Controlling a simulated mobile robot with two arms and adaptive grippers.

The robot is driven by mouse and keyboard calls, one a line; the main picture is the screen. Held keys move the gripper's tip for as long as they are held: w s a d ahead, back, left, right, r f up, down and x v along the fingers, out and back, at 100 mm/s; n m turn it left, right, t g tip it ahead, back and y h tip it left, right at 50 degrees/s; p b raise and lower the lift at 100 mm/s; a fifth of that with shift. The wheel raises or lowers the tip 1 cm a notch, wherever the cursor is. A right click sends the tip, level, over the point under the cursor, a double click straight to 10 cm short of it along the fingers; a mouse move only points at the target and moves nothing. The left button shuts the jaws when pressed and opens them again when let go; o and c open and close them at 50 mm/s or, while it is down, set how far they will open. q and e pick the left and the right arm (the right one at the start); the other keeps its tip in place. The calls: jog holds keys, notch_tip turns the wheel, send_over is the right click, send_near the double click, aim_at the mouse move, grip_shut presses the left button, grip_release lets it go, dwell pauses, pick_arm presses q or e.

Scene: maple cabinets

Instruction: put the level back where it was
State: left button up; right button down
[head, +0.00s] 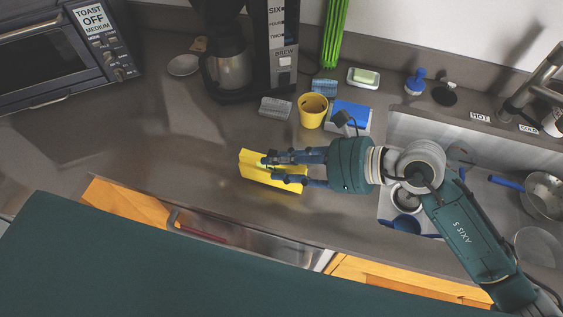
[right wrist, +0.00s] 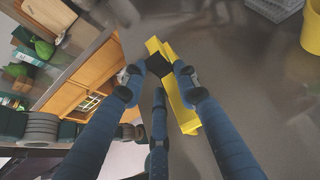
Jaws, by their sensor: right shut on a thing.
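The yellow level (head: 250,163) is over the counter near its front edge, left of the sink. My right gripper (head: 270,169) reaches in from the right, with its blue fingers closed around the level. The right wrist view also shows the level (right wrist: 183,112) between the fingers of the right gripper (right wrist: 156,74), with a dark square patch near its far end. Whether the level touches the counter or is slightly above it, I cannot tell. The fingers hide part of it. My left gripper is not in view.
Behind stand a coffee maker (head: 228,70), a yellow cup (head: 312,108), a blue-and-white box (head: 350,117) and a soap dish (head: 364,77). A toaster oven (head: 50,55) is at left. The sink (head: 450,135) with dishes is right. Counter (head: 150,130) between oven and level is clear.

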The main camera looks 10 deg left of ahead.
jog(key=shift+f, duration=0.55)
jog(key=shift+f, duration=0.25)
jog(key=c, duration=1.3)
grip_release()
jog(key=shift+r, duration=0.1)
